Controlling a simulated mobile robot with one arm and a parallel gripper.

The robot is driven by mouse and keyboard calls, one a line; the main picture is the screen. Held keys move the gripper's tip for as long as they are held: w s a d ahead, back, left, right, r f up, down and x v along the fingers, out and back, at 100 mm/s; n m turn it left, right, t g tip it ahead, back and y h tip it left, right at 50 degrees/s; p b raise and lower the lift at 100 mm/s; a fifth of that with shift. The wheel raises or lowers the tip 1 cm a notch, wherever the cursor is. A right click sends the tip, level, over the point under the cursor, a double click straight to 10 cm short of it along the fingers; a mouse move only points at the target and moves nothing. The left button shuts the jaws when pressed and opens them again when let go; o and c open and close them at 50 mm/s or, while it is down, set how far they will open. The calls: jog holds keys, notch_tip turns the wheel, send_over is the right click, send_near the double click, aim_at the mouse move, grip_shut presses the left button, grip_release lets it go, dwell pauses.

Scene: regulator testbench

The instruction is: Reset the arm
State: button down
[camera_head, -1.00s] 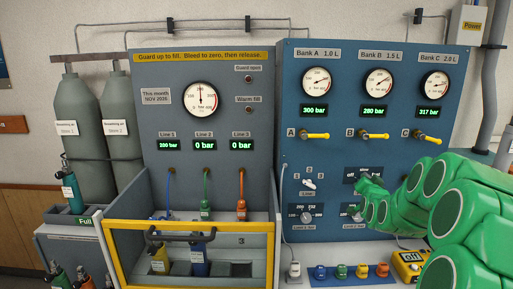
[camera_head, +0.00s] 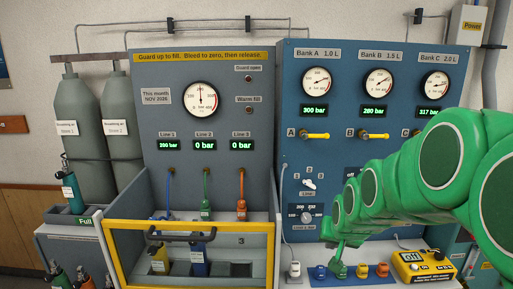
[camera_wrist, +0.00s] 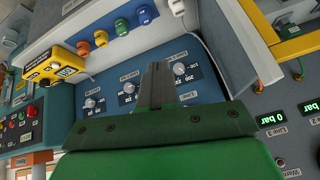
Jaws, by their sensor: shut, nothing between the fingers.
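My green arm reaches in from the right across the lower part of the blue bank panel (camera_head: 300,155). In the wrist view my gripper (camera_wrist: 160,68) is shut, with its two dark fingers together and nothing between them. The fingers point toward the blue panel's lower dials (camera_wrist: 128,88) and appear apart from them. In the head view the end of the arm is in front of the panel's lower edge, above the row of coloured knobs; the fingers are hard to make out there.
A yellow box (camera_head: 418,266) and blue (camera_head: 320,272), orange (camera_head: 362,271) and other knobs sit on the ledge below my arm. The yellow-framed guard (camera_head: 190,226) stands to the left, with cylinders inside. Valve handles (camera_head: 315,136) stick out of the panel above.

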jog(key=s+a+n+g, duration=0.15)
jog(key=s+g, duration=0.25)
jog(key=s, duration=1.3)
jog(key=s+a+n+g, duration=0.1)
jog(key=s+a+g, duration=0.3)
jog(key=s, duration=1.2)
jog(key=w+d+r+m+t+h, duration=0.1)
jog(key=w+d+t, duration=0.3)
jog(key=w+d, duration=0.7)
jog(key=w+d+m+t+h, duration=0.2)
jog(key=w+d+t, duration=0.25)
jog(key=w, duration=1.25)
jog(key=w+d+r+m+t+h, duration=0.1)
jog(key=w+d+t, duration=0.2)
jog(key=w+d, duration=0.85)
jog(key=w+d+r+m+t, duration=0.1)
jog(key=w+d+r+t, duration=0.3)
jog(key=w+d+t, duration=0.5)
jog(key=s+d+r+t, duration=0.15)
jog(key=d+t, duration=0.35)
jog(key=d, duration=0.6)
jog(key=x, duration=1.4)
jog(key=shift+w+r+m, duration=0.1)
jog(key=shift+m, duration=0.15)
